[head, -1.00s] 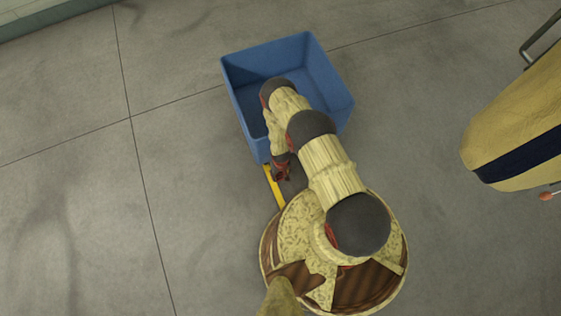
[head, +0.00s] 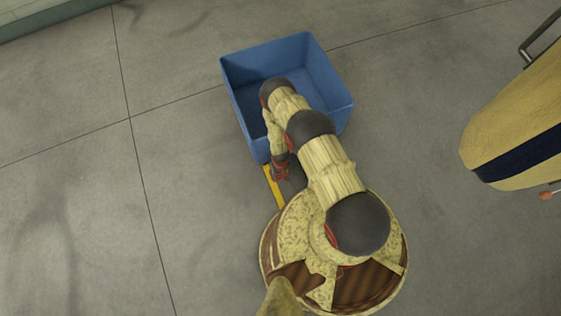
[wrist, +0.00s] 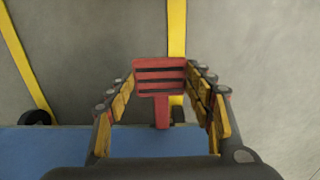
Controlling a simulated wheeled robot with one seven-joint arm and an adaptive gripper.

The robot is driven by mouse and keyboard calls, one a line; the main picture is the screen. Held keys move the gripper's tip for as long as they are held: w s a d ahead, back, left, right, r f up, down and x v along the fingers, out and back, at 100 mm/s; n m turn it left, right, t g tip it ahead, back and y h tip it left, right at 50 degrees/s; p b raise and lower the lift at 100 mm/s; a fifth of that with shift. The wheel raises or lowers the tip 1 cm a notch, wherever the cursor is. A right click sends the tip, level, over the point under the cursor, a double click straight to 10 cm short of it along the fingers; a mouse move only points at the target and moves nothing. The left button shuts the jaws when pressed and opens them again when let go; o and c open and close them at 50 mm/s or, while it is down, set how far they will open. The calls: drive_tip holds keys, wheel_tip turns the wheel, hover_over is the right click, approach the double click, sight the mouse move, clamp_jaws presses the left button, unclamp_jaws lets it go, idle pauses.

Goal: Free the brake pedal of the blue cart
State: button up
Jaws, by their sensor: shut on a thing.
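The blue cart (head: 240,112) is an open blue bin in the head view, partly covered by my arm. The brake pedal (wrist: 160,76) is a red slotted plate on a short stem, at the cart's blue edge (wrist: 60,140) in the wrist view. My gripper (wrist: 160,82) has its fingers on both sides of the pedal and is shut on it. In the head view my gripper (head: 280,172) is at the cart's near lower edge. The pedal itself cannot be made out in the head view.
A yellow strip (head: 274,187) runs from the cart's near edge towards my base. A dark wheel (wrist: 35,118) shows at the cart's left in the wrist view. A padded yellow and navy object (head: 515,125) stands at the right. The floor to the left is clear.

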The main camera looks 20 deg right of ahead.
drive_tip(key=shift+w+r, duration=0.25)
drive_tip(key=shift+w, duration=0.95)
drive_tip(key=o, duration=1.3)
drive_tip(key=shift+s, duration=0.1)
drive_tip(key=o, duration=0.4)
drive_tip(key=shift+s+f, duration=0.15)
drive_tip(key=shift+s, duration=0.4)
wheel_tip(320, 180, up, 12)
